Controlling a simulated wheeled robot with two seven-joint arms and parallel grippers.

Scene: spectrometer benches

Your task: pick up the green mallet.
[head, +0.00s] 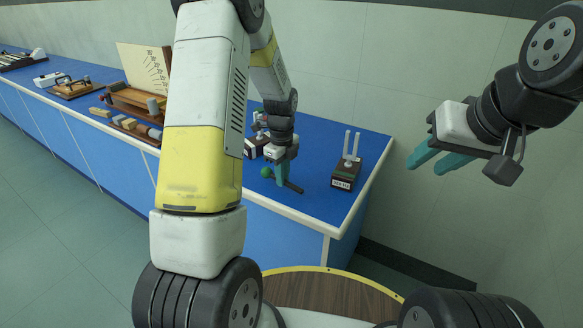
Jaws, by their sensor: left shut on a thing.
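The green mallet has a green head (266,172) and a dark handle (293,187). It is at the blue bench top near the bench's right end. My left gripper (281,176) points down with its teal fingers shut on the mallet, between the head and the handle's end. The fingers hide part of the mallet. I cannot tell whether the mallet is clear of the bench top. My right gripper (436,164) is in the air at the right, away from the bench, with its two teal fingers apart and nothing between them.
A dark labelled block with two upright prongs (343,182) stands right of the mallet. Another device (251,148) stands behind my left gripper, partly hidden. Wooden apparatus (133,100) and a chart board (143,66) stand further left. The blue bench (320,217) has a pale edge.

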